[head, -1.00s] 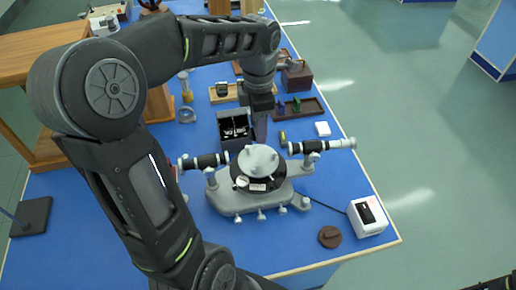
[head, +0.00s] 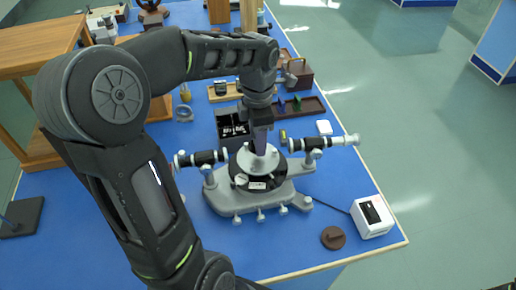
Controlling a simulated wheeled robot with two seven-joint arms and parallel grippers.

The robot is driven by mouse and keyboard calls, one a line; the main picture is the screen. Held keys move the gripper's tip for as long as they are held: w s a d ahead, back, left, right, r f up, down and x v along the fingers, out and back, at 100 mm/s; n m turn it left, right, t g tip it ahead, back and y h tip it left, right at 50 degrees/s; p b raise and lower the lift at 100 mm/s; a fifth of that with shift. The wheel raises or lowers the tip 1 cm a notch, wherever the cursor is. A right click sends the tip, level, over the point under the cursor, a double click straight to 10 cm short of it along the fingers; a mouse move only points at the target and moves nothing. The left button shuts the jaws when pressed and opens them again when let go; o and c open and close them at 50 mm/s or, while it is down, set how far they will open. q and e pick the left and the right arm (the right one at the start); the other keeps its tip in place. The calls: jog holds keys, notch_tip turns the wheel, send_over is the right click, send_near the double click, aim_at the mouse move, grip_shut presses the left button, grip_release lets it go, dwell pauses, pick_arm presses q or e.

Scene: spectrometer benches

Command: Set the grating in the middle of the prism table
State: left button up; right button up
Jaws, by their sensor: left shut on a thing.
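My left gripper (head: 259,125) reaches in from the left and points down over the spectrometer. It is shut on the grating (head: 260,142), a dark purplish upright slab. The grating is over the prism table (head: 250,168), the round silver plate on top of the spectrometer (head: 235,202). I cannot tell whether its lower edge touches the plate. The gripper's fingers hide the top of the grating. My right gripper is not in view.
Two horizontal tubes flank the prism table: the left tube (head: 196,158) and the right tube (head: 322,143). An open black box (head: 233,127) stands behind. A white device (head: 371,216) and a brown disc (head: 333,238) are at front right.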

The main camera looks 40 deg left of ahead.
pick_arm(q)
jog(key=shift+f+b, duration=1.15)
jog(key=shift+f, duration=0.7)
jog(key=shift+f, duration=0.15)
jog(key=o, duration=1.4)
jog(key=shift+r, duration=0.2)
notch_tip(320, 180, up, 8)
jog(key=shift+r+b, duration=0.1)
jog(key=shift+b, duration=0.2)
notch_tip(320, 180, up, 4)
jog(key=shift+f+p, duration=0.1)
jog(key=shift+p, duration=0.65)
